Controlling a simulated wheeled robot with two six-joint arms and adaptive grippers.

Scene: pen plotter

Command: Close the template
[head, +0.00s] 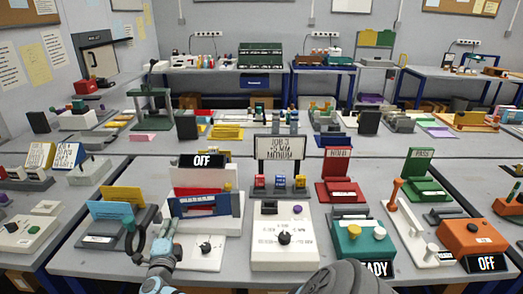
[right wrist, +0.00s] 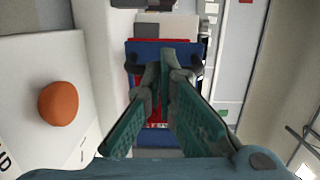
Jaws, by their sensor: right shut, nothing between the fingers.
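A blue template frame (head: 207,206) with a red and white middle stands tilted up at the front of a white and red machine (head: 200,180). A black "OFF" display (head: 202,160) sits above it. My right gripper (head: 171,228) is low in front of the frame's left side, above the table. In the right wrist view the green fingers (right wrist: 166,62) meet at the tips with nothing between them. Beyond them, a blue panel (right wrist: 137,48) over a red part is partly hidden by the fingers; whether they touch it I cannot tell. My left gripper is not in view.
A white box with a black knob (head: 284,238) stands to the right, then a teal box (head: 360,238) and an orange box (head: 472,236). A rack with yellow and blue cards (head: 112,214) stands left. An orange knob (right wrist: 58,103) shows close in the right wrist view.

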